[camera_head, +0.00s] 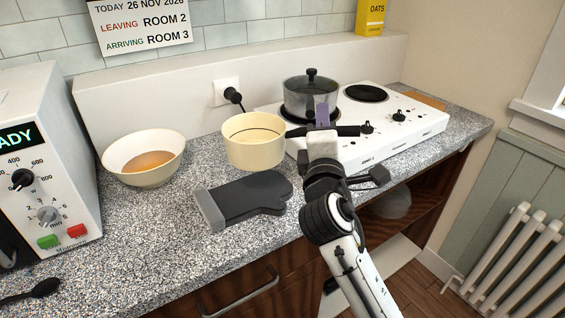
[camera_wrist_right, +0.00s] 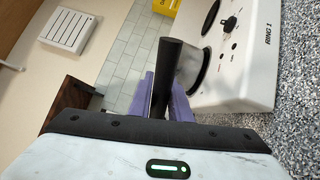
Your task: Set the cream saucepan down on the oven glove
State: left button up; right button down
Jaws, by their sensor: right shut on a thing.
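The cream saucepan (camera_head: 252,152) is upright behind the oven glove, left of the hob; I cannot tell whether its base touches the worktop. Its black handle (camera_head: 347,131) points right, over the hob's front left corner. My right gripper (camera_head: 322,118) is shut on this handle, which also shows between its purple fingers in the right wrist view (camera_wrist_right: 165,72). The dark grey oven glove (camera_head: 250,198) lies flat on the worktop, its light cuff at left and thumb toward the front right. Nothing lies on it. My left gripper is not in view.
A cream bowl (camera_head: 128,171) with orange contents stands left of the saucepan. A white hob (camera_head: 388,143) at right carries a lidded steel pot (camera_head: 300,98). A microwave (camera_head: 62,150) stands at far left, with a black spoon (camera_head: 40,289) before it. The speckled worktop (camera_head: 140,240) is clear around the glove.

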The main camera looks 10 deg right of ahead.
notch_tip(320, 180, down, 8)
jog(key=b, duration=0.2)
jog(key=shift+s+f, duration=0.2)
jog(key=shift+s, duration=0.1)
jog(key=c, duration=1.8)
grip_release()
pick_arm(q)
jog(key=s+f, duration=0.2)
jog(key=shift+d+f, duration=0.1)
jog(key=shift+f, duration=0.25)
pick_arm(e)
jog(key=shift+o, duration=0.8)
